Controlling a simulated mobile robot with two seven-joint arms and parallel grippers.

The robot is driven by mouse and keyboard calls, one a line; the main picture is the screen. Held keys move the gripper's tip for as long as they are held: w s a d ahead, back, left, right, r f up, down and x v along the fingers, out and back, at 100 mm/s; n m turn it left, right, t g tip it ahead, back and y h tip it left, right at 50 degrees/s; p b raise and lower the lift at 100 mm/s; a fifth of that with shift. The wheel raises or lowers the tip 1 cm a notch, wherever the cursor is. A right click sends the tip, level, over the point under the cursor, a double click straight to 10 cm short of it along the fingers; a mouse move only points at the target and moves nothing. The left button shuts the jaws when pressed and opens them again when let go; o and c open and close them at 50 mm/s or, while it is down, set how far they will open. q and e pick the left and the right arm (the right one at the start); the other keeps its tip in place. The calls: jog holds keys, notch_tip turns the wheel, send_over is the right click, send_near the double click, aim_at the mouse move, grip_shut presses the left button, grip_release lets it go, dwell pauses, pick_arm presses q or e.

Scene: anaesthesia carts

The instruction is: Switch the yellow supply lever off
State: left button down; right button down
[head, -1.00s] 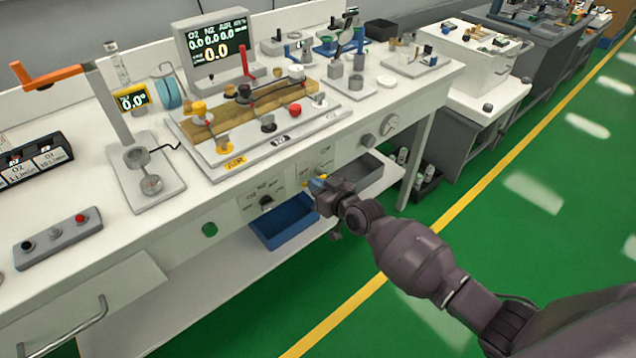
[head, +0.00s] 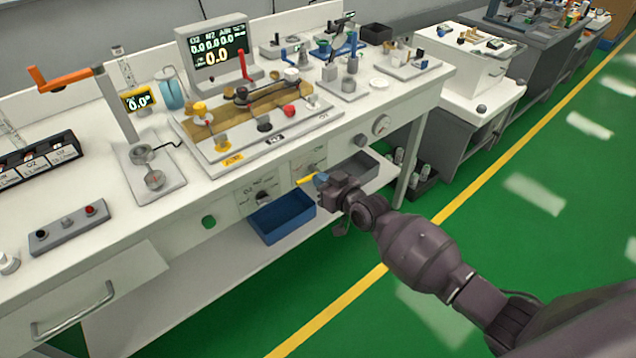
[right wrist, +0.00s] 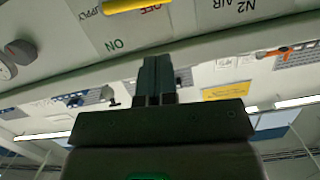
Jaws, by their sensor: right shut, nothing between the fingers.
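The yellow supply lever (head: 306,180) sits on the white front panel (head: 309,164) of the near bench. In the right wrist view the lever (right wrist: 125,5) lies at the top edge, beside the red OFF marking and partly over it. The green ON marking (right wrist: 115,45) is apart from it. My right gripper (head: 321,180) is just right of the lever in the head view. Its fingers (right wrist: 156,75) are shut together and empty, and look apart from the lever in the wrist view. The lever's far end is cut off there. My left gripper is not in view.
A selector knob (head: 262,197) is left of the lever on the bench front. A blue bin (head: 282,222) and a grey bin (head: 357,168) are below. A gauge (head: 381,125) is to the right. Green floor (head: 500,240) is clear in front.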

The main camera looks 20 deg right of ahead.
jog(key=f+p+v, duration=0.1)
jog(key=v, duration=0.6)
jog(key=shift+s+r, duration=0.3)
jog(key=shift+f, duration=0.1)
